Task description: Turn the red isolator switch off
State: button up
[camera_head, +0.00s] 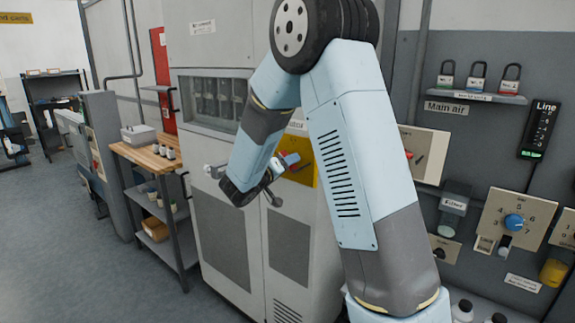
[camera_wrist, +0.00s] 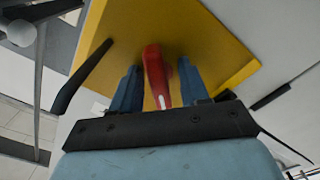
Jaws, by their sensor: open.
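The red isolator switch handle (camera_wrist: 155,75) stands out from a yellow plate (camera_wrist: 205,40) in the wrist view. A short white mark shows near the handle's end. My gripper (camera_wrist: 160,86) is open, with one blue finger on each side of the handle.
The tall grey cabinet (camera_head: 225,230) carries the plate. A wooden-topped bench (camera_head: 143,156) stands left of it. On the right wall are a padlock shelf (camera_head: 475,96), a panel with a blue dial (camera_head: 514,222) and a black Line box (camera_head: 540,130). The floor at left is clear.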

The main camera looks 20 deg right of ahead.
jog(key=shift+c, duration=0.4)
grip_shut()
jog(key=shift+n, duration=0.3)
jog(key=n, duration=0.3)
jog(key=shift+s+n, duration=0.1)
jog(key=shift+n, duration=2.5)
jog(key=shift+o, duration=0.4)
grip_release()
